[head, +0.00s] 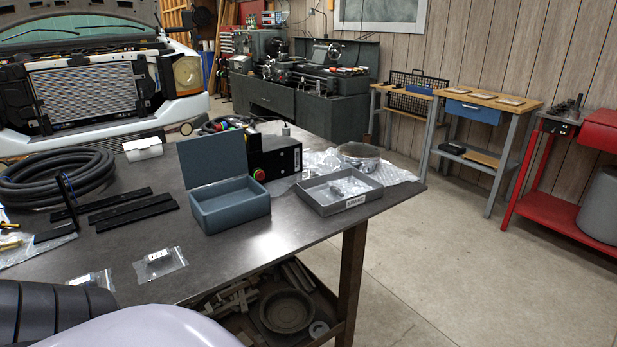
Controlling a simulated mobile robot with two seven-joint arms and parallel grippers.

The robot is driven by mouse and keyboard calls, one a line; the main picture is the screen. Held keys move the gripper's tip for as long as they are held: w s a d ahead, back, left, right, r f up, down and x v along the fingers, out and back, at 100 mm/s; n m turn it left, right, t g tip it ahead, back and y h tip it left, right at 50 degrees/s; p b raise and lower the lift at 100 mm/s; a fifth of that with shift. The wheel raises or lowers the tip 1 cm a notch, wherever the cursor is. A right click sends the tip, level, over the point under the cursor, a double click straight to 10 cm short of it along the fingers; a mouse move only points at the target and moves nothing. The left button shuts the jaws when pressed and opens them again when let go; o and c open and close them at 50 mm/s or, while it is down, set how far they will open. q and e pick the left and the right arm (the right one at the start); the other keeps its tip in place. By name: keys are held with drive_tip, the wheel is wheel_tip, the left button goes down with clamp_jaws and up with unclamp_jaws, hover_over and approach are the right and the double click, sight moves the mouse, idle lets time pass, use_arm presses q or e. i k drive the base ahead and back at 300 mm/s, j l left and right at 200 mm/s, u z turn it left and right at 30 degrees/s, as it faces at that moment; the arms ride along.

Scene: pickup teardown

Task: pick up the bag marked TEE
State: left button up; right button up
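A small clear plastic bag (160,264) lies flat near the front edge of the dark table. It has a white label with short black lettering that looks like TEE but is too small to read surely. A second clear bag (93,280) lies to its left, partly hidden behind my own body at the lower left; its marking cannot be read. Neither of my grippers shows in the head view.
The table (250,240) is bare around the labelled bag. An open blue-grey box (232,205) and a grey tray (340,192) stand to the right. Black strips (120,207), a coiled hose (55,178) and a black bracket (66,190) lie behind and left.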

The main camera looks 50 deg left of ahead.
sight(157, 264)
drive_tip(key=k+j+u, duration=0.1)
drive_tip(key=u, duration=2.25)
drive_tip(key=l+u, duration=0.2)
drive_tip(key=u, duration=0.3)
drive_tip(key=l+u, duration=0.25)
drive_tip(key=k+l+u, duration=0.2)
drive_tip(key=l, duration=0.25)
drive_tip(key=l+u, duration=0.1)
drive_tip(key=l, duration=0.3)
drive_tip(key=k+l+u, duration=0.1)
drive_tip(key=l, duration=0.3)
